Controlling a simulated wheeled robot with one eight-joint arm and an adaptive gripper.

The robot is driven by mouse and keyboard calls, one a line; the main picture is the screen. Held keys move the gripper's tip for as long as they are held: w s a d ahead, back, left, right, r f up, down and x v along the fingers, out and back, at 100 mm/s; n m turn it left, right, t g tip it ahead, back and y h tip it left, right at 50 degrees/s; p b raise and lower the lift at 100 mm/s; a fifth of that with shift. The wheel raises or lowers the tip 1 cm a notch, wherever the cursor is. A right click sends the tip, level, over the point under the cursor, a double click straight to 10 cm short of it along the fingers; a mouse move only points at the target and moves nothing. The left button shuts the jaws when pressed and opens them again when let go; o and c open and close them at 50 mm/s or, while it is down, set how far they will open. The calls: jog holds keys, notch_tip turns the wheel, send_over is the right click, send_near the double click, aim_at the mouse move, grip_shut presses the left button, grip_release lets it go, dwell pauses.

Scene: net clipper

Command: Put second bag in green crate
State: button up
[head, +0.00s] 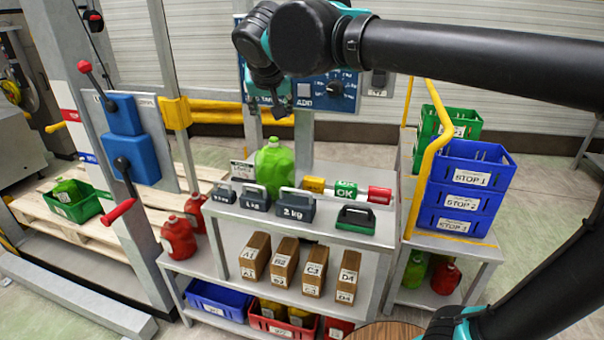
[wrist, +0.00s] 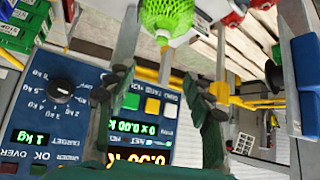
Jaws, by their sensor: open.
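A full green bag (head: 275,168) stands on the top of the grey table in the head view. In the wrist view a green net bag (wrist: 167,14) is at the top edge, partly cut off, with a narrow neck below it. The green crate (head: 90,212) sits on a wooden pallet at the left, with a green bag (head: 68,190) inside it. My gripper (wrist: 160,92) is open and empty, its fingers apart in front of the blue scale panel. In the head view it is small and partly hidden by my arm, above the standing bag.
Blue crates (head: 463,192) are stacked at right.

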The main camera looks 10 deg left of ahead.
aim_at(274, 136)
jog(key=x, duration=1.7)
jog(key=shift+s+f, duration=0.1)
jog(key=shift+c, duration=0.4)
grip_shut()
